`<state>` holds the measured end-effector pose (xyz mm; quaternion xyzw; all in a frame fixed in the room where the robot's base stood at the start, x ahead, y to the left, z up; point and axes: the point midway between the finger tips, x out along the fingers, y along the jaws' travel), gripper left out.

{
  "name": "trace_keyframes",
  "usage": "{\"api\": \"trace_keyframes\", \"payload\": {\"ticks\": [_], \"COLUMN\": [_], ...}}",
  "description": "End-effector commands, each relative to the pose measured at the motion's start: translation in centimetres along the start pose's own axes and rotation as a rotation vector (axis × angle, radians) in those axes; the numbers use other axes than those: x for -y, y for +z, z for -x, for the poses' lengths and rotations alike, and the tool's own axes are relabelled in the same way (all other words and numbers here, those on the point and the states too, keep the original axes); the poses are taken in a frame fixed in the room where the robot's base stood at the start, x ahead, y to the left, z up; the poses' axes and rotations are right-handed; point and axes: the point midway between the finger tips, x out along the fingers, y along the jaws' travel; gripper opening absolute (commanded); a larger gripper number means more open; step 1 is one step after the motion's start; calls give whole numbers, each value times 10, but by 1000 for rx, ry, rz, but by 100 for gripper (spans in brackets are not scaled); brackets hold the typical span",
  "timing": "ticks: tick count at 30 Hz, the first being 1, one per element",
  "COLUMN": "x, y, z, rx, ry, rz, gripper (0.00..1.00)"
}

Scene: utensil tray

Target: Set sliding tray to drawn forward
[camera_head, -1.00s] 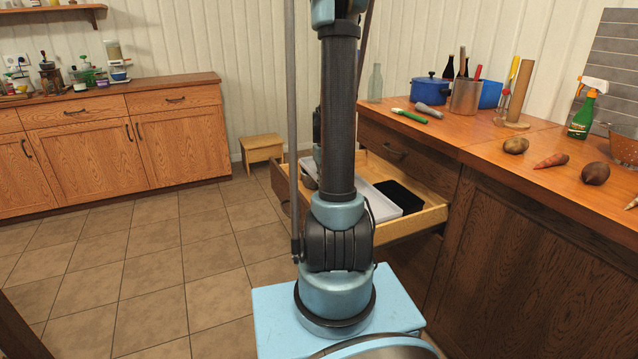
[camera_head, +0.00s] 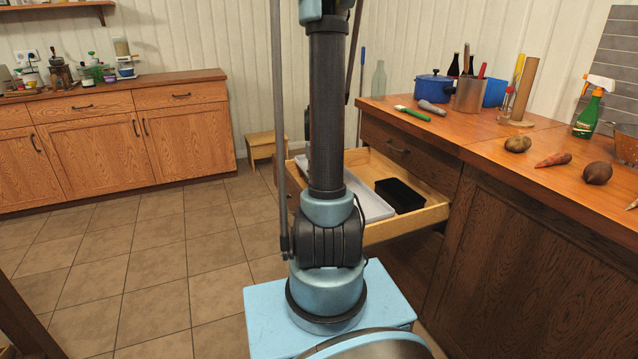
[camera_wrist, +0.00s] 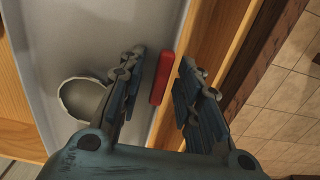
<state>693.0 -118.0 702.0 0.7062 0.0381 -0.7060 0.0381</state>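The light grey sliding tray (camera_head: 368,198) sits in the pulled-out wooden drawer (camera_head: 425,217), partly hidden behind my arm in the head view. In the wrist view the tray (camera_wrist: 55,45) fills the left side, with a red bar (camera_wrist: 162,78) along its edge near a wooden drawer wall. My gripper (camera_wrist: 162,60) is open over that edge. Its fingers stand apart on either side of the red bar, with gaps visible; depth is hard to judge. In the head view my gripper is hidden behind the arm.
A black bin (camera_head: 400,195) stands in the drawer beside the tray. A round pale cup or bowl (camera_wrist: 83,98) lies in the tray. The counter (camera_head: 440,128) at right holds a blue pot (camera_head: 434,88) and vegetables. A small stool (camera_head: 262,146) stands behind; the tiled floor at left is clear.

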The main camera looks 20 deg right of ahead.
Motion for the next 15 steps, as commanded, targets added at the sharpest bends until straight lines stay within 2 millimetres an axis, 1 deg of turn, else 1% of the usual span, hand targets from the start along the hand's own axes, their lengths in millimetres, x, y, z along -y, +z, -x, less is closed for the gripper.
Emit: {"api": "trace_keyframes", "payload": {"ticks": [8,11,15], "x": [0,0,0], "y": [1,1,1], "z": [1,6,21], "rx": [1,1,1], "ry": [0,0,0], "rz": [0,0,0], "gripper": [32,32,32]}}
